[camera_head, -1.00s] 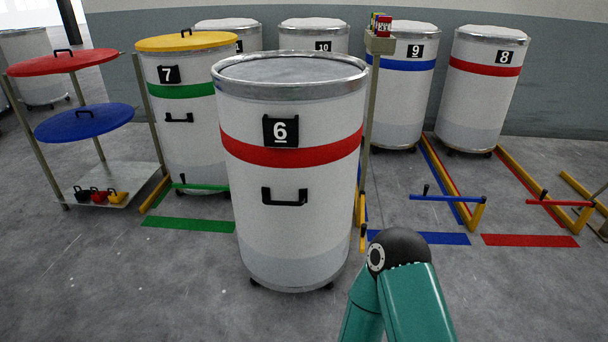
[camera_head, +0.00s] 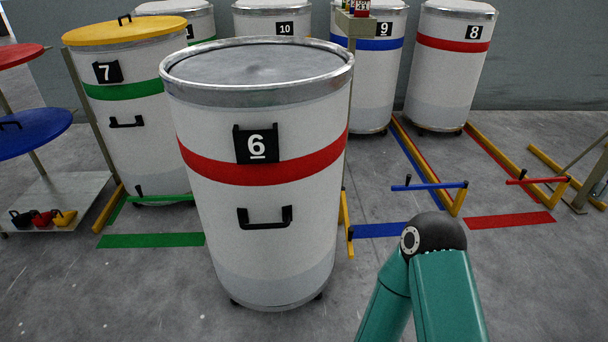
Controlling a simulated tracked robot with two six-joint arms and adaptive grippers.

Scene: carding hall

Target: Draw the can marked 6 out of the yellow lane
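The can marked 6 (camera_head: 262,205) is a tall white drum with a red band, a black number plate and a black handle (camera_head: 264,217) on its front. It stands upright on casters in the middle of the head view, forward of the row of cans behind it. The lane directly behind it is mostly hidden by the can; a short yellow rail (camera_head: 346,222) shows at its right side. My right arm shows at the lower right, but neither gripper is in view.
Can 7 (camera_head: 135,160) with a yellow lid stands at left behind can 6. A rack with red and blue (camera_head: 35,132) lids is at far left. Cans 9 (camera_head: 378,85) and 8 (camera_head: 445,85) stand behind. Blue (camera_head: 430,186) and red bars cross lanes at right. Front floor is clear.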

